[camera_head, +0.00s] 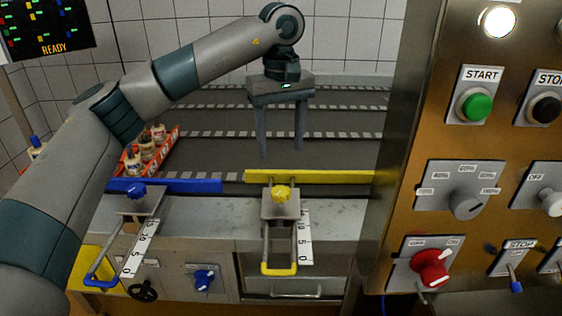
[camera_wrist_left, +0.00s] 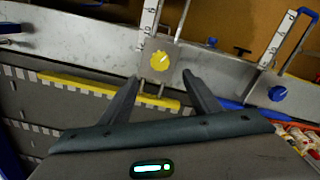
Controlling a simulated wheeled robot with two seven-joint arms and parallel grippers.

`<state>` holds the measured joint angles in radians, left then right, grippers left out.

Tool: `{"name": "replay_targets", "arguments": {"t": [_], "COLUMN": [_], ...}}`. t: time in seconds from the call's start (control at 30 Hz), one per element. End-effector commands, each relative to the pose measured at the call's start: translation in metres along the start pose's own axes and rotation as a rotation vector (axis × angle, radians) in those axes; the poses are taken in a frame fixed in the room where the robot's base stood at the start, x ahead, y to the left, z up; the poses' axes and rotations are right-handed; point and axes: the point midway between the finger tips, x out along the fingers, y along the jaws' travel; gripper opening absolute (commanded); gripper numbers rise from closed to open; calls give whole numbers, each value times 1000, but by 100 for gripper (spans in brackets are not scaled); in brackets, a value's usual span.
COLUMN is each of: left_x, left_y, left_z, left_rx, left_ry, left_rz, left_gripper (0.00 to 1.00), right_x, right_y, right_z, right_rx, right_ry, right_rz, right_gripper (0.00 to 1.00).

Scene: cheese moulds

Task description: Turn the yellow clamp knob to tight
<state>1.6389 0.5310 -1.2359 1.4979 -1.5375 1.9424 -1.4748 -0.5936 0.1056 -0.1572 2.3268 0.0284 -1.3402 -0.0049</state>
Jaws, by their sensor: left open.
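The yellow clamp knob (camera_head: 281,193) sits on a grey block in front of the yellow guide bar (camera_head: 310,177). It also shows in the left wrist view (camera_wrist_left: 160,61), with a small pale mark on its face. My left gripper (camera_head: 281,151) is above and behind the yellow bar, its fingers pointing down. In the left wrist view my left gripper (camera_wrist_left: 160,82) is open and empty, its fingertips apart, with the knob just past the gap between them. The fingers do not touch the knob. My right gripper is not in view.
A blue clamp knob (camera_head: 137,192) and blue guide bar (camera_head: 180,186) are to the left. A control panel (camera_head: 450,145) with buttons and dials stands close on the right. A red crate (camera_head: 150,150) of bottles is behind the blue bar.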

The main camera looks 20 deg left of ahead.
Motion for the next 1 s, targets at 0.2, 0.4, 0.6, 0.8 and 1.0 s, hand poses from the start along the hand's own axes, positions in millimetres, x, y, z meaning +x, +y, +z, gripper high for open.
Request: {"name": "replay_targets", "arguments": {"t": [0.2, 0.4, 0.6, 0.8, 1.0], "left_x": [-36, -51, -53, -52, -52], "left_y": [1, 0, 0, 0, 0], "left_z": [0, 0, 0, 0, 0], "left_rx": [0, -1, 0, 0, 0], "left_ry": [0, 0, 0, 0, 0], "left_rz": [2, 1, 0, 0, 0], "left_gripper": [57, 57, 57, 57, 57], "right_x": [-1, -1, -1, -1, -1], "right_y": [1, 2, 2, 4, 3], "right_z": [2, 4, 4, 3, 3], "right_rx": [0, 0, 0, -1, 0], "right_ry": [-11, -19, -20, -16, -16], "right_rz": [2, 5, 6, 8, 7], "right_gripper": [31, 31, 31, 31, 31]}}
